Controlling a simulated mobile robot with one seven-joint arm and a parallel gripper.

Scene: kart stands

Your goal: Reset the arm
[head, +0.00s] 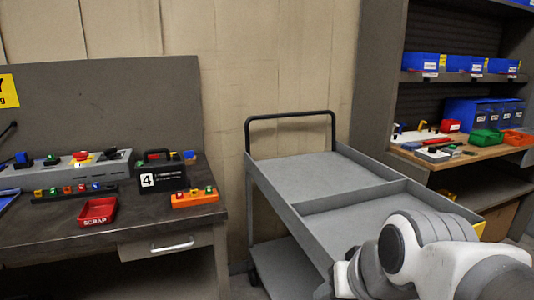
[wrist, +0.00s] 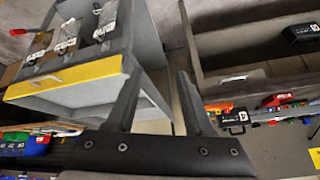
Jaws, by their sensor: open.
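My gripper (wrist: 160,75) shows in the wrist view with its two dark fingers apart and nothing between them. In the head view my white and grey arm (head: 425,250) reaches in at the lower right, in front of the grey cart (head: 345,172). The gripper itself is out of the head view. In the wrist view, a grey unit with a yellow edge (wrist: 75,80) lies beyond the left finger, with several grey and black items on it.
A workbench (head: 130,226) on the left holds a red scrap tray (head: 97,212), a black case marked 4 (head: 162,175) and an orange block (head: 194,198). Shelving with blue bins (head: 465,63) stands at the right. The cart's visible top trays look empty.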

